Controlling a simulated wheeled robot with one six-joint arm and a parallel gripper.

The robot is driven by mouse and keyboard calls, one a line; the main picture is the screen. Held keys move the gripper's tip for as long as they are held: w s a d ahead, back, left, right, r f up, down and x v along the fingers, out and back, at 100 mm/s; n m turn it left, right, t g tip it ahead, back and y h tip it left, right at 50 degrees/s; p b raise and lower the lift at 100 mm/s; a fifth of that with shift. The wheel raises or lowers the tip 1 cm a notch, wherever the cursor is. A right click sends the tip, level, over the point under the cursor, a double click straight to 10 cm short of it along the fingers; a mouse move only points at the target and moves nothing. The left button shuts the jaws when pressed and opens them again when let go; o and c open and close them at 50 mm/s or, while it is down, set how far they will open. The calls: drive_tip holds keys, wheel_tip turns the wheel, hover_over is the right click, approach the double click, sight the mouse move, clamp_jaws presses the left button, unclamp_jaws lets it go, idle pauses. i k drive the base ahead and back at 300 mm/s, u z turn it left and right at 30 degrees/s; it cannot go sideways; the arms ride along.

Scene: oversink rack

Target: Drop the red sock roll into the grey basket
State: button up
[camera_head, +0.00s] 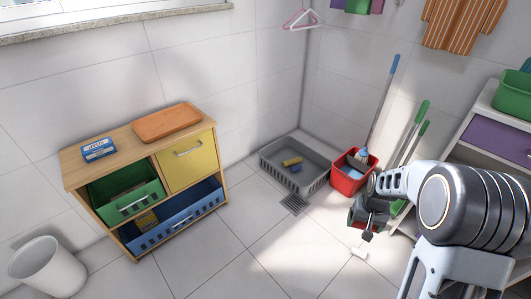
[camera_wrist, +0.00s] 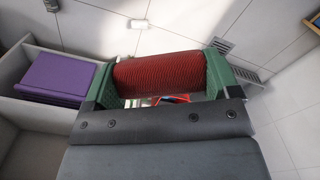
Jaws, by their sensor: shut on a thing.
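The red sock roll (camera_wrist: 160,72) is a ribbed dark red cylinder. In the wrist view it lies crosswise between the two green fingers of my gripper (camera_wrist: 160,82), which is shut on it. In the head view my gripper (camera_head: 365,222) is at the right, held above the floor, and the roll is mostly hidden there. The grey basket (camera_head: 318,186) is a low, slotted, open box on the floor in the corner, left of my gripper and farther back.
A red bucket (camera_head: 347,186) with bottles stands between the basket and my gripper. Long-handled tools (camera_head: 384,100) lean behind it. A wooden cabinet (camera_head: 130,140) stands left, a shelf with a purple drawer (camera_head: 498,139) right. A small white thing (camera_head: 358,251) lies on open floor.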

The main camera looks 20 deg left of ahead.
sight(297, 166)
drive_tip(key=u, duration=1.35)
drive_tip(key=i, duration=1.55)
drive_tip(key=z, duration=0.85)
drive_tip(key=i, duration=1.1)
drive_tip(key=z, duration=0.8)
